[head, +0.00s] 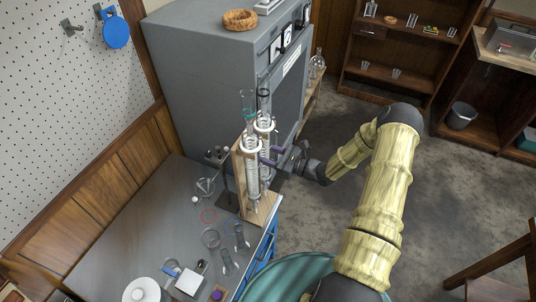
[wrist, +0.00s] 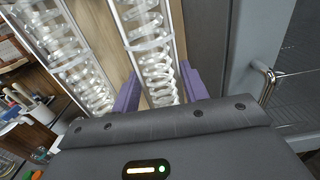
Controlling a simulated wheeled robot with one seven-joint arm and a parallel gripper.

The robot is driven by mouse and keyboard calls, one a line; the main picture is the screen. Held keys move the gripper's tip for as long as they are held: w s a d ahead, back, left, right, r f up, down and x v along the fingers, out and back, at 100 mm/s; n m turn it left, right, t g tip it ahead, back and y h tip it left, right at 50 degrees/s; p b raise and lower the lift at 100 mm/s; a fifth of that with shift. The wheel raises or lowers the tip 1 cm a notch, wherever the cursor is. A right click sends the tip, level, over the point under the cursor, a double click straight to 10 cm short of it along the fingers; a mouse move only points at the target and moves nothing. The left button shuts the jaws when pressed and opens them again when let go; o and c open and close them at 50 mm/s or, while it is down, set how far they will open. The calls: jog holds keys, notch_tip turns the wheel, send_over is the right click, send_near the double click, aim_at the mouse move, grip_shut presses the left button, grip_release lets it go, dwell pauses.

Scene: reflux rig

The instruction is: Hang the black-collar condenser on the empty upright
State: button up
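The black-collar condenser (head: 264,103) stands upright in a wooden stand (head: 264,209), behind and right of a teal-collar condenser (head: 252,170). Both are clear glass with coils and white rings. My gripper (head: 270,157) reaches in from the right at mid-height of the pair. In the wrist view, its purple fingers (wrist: 160,90) lie on both sides of the right-hand coiled condenser (wrist: 152,50); the other condenser (wrist: 68,50) is to the left. Whether the fingers press on the glass is unclear. A dark upright (head: 227,178) with no condenser stands left of the wooden stand.
A large grey cabinet (head: 205,65) stands close behind the condensers. Open floor (head: 310,225) lies right of the bench.

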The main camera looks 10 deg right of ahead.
jog(key=c, duration=0.6)
jog(key=shift+r, duration=0.1)
jog(key=shift+r+p, duration=0.35)
jog(key=shift+r, duration=0.1)
jog(key=shift+d, duration=0.15)
jog(key=shift+p+v, duration=0.3)
jog(key=shift+v, duration=4.6)
